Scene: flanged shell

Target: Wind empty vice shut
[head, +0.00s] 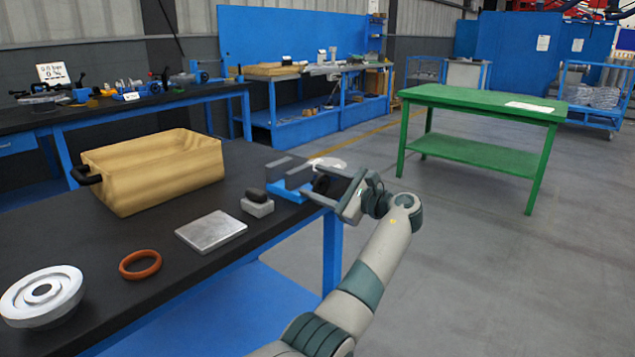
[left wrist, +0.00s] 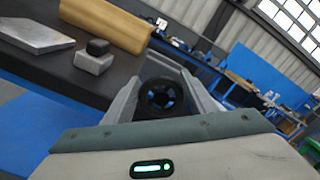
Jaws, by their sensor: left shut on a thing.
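The vice (head: 291,191) has a blue base and grey jaws and stands at the right edge of the black table. Its jaws are apart, and I see nothing between them. A black handwheel (head: 321,184) is on the vice's right side. It also shows as a dark ring in the left wrist view (left wrist: 165,97). My left gripper (head: 328,187) is shut on the handwheel, with one finger on either side. The gripper partly hides the wheel and its screw. My right gripper is not in view.
On the table (head: 190,280) are a grey block with a black top (head: 257,203), a metal plate (head: 211,231), an orange ring (head: 140,265), a flanged round part (head: 42,297) and a tan bin (head: 155,170). The floor right of my arm is free.

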